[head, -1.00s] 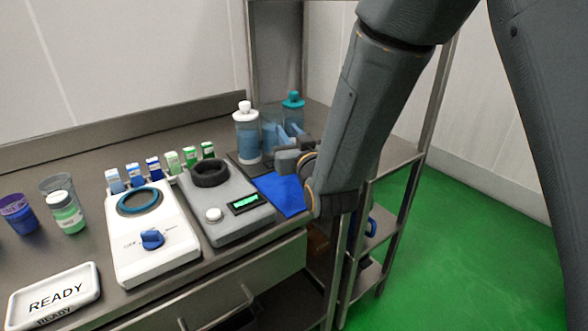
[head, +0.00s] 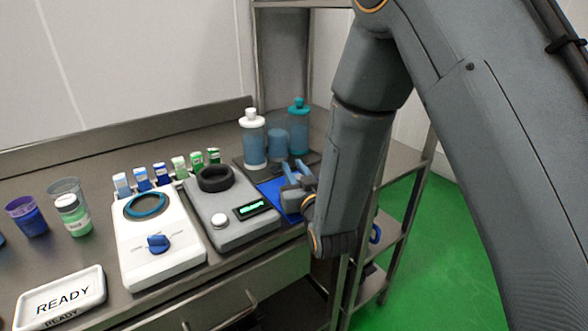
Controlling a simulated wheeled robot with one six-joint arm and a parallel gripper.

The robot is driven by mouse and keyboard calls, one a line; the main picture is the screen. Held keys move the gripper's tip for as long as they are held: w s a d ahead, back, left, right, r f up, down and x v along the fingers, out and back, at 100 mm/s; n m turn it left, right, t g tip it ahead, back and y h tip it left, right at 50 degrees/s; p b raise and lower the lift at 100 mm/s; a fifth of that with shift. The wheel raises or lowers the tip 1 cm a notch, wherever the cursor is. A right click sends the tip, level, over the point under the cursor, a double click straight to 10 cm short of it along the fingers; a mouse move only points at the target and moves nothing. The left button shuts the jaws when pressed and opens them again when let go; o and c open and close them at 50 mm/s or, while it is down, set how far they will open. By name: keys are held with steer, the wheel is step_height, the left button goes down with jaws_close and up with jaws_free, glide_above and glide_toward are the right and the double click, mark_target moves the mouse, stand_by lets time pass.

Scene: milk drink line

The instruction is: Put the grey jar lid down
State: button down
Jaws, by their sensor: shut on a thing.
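My gripper (head: 291,172) is low over the blue mat (head: 268,190), at the right end of the counter. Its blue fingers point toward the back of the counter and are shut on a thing. The grey jar lid cannot be made out; the fingers and wrist hide what is between them. I cannot tell whether it touches the mat.
A dark tray (head: 247,166) behind the mat holds a white-capped bottle (head: 253,145), a teal-capped bottle (head: 299,130) and a blue-tinted cup (head: 278,143). A grey device (head: 230,222) with a black ring (head: 215,179) stands left of the mat. A READY tray (head: 62,297) lies front left.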

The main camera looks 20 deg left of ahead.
steer(key=shift+f, duration=0.1)
steer(key=shift+f, duration=0.15)
steer(key=c, duration=1.5)
jaws_free()
steer(key=shift+c, duration=0.2)
steer(key=shift+r, duration=0.3)
steer(key=b+v, duration=0.1)
steer(key=v, duration=1.1)
